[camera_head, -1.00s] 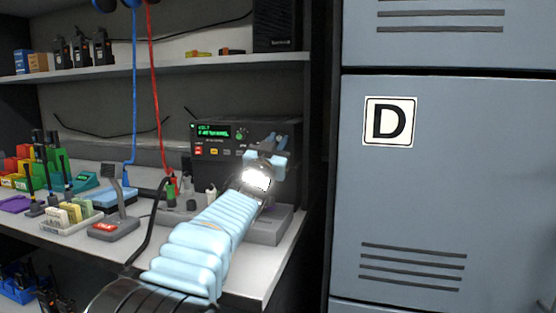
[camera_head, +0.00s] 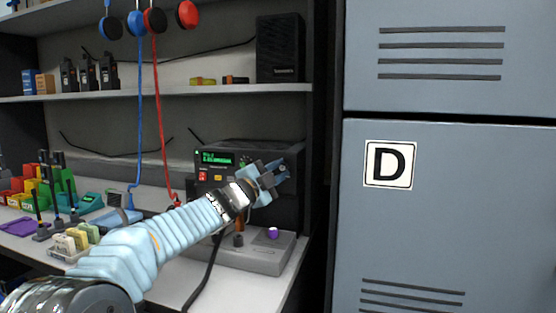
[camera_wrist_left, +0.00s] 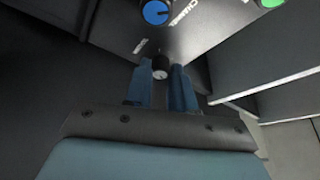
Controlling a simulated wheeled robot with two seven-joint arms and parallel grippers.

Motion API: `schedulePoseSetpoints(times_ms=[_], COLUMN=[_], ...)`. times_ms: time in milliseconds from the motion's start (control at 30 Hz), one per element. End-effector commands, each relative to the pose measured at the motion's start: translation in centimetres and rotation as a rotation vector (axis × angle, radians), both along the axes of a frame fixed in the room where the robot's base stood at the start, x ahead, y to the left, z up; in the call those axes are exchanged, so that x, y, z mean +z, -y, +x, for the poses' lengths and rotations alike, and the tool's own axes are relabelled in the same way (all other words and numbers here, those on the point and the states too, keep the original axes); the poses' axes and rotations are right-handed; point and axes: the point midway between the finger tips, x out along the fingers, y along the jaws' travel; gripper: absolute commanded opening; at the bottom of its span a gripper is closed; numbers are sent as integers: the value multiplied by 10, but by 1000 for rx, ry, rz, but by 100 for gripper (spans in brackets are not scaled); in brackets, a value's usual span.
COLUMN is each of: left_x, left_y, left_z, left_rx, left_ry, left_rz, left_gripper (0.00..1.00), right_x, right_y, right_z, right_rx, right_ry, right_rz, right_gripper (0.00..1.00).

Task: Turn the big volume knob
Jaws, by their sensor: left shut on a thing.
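The dark radio (camera_head: 225,147) stands on the bench with a green-lit display. My left gripper (camera_head: 279,176) is at the right part of its front. In the left wrist view, the blue fingers (camera_wrist_left: 161,82) are on both sides of a small black knob with a grey end (camera_wrist_left: 160,67) and shut on it. A blue knob (camera_wrist_left: 155,12) beside the word CHANNEL and a green knob (camera_wrist_left: 270,3) are beyond the fingertips. In the head view the gripper hides the black knob. I cannot tell from a readable label which knob is volume. My right gripper is not in view.
A grey console (camera_head: 265,258) with a purple knob (camera_head: 272,232) lies below the gripper. A grey locker (camera_head: 450,210) marked D stands to the right. Red and blue cords hang left of the radio. A black speaker (camera_head: 279,47) is on the shelf above.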

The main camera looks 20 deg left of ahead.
Motion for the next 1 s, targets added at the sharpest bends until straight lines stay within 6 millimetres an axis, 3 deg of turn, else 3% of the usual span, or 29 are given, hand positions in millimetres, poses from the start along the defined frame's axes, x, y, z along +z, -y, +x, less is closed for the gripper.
schedulePoseSetpoints(times_ms=[33, 300, 600, 1000], left_x=[8, 7, 6, 6], left_y=[-3, -4, -4, -4], left_z=[0, 0, 0, 0], left_rx=[5, 5, 7, 8], left_ry=[0, 10, 18, 20], left_rz=[43, 282, 472, 566], left_gripper=[0, 0, 0, 0], right_x=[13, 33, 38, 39], right_y=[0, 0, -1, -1], right_z=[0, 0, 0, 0], right_rx=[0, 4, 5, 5], right_ry=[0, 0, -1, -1], right_rz=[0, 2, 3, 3], right_gripper=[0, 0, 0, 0])
